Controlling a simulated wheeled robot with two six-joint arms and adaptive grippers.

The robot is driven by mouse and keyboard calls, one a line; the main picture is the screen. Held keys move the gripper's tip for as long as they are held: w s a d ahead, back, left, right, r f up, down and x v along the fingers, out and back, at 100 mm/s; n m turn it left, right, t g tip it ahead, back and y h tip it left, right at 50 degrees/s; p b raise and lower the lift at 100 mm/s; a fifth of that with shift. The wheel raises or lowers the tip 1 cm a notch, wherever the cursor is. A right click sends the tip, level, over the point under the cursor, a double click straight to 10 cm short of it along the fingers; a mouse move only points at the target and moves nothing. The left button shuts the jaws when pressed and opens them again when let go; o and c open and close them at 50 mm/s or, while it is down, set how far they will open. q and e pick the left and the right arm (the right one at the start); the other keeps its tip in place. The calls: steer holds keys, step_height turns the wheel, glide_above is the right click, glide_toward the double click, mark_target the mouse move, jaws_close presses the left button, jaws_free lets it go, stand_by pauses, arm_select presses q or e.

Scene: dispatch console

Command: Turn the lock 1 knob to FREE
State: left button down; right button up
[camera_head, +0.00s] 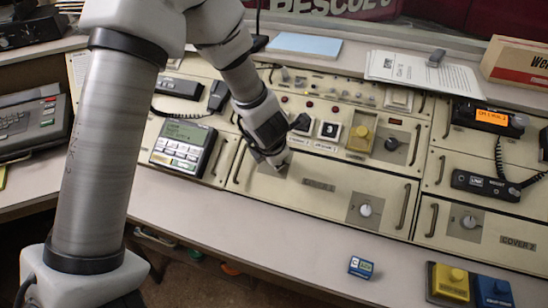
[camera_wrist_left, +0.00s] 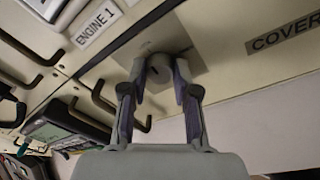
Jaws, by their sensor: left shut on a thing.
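My left gripper (camera_head: 275,159) reaches down to the left end of the cover panel (camera_head: 325,186) on the console. In the left wrist view its fingers (camera_wrist_left: 160,78) close on both sides of a small grey knob (camera_wrist_left: 158,64) on a square metal plate (camera_wrist_left: 190,58). The knob's pointer and any FREE marking are hidden or too small to read. In the head view the gripper hides this knob. My right gripper is in neither view.
A similar knob (camera_head: 365,209) sits at the right of the same panel, and another (camera_head: 469,221) on the COVER 2 panel (camera_head: 510,243). A keypad unit (camera_head: 183,146) stands left of the gripper. Panel handles (camera_head: 404,206) stick out nearby. The desk front is mostly clear.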

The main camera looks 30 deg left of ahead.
arm_select(q)
steer(key=m, duration=0.4)
steer(key=shift+s+m, duration=0.1)
steer(key=shift+m, duration=0.3)
steer(key=m+t, duration=0.1)
steer(key=m, duration=0.3)
steer(key=m+p, duration=0.1)
steer(key=m, duration=0.3)
steer(key=shift+s, duration=0.1)
steer(key=shift+f+m+t+p, duration=0.1)
steer(key=shift+m+t+p, duration=0.3)
steer(key=shift+m+p, duration=1.35)
steer(key=shift+m+b, duration=0.6)
steer(key=shift+m, duration=0.05)
steer(key=c, duration=0.9)
jaws_free()
steer(key=shift+o, duration=0.2)
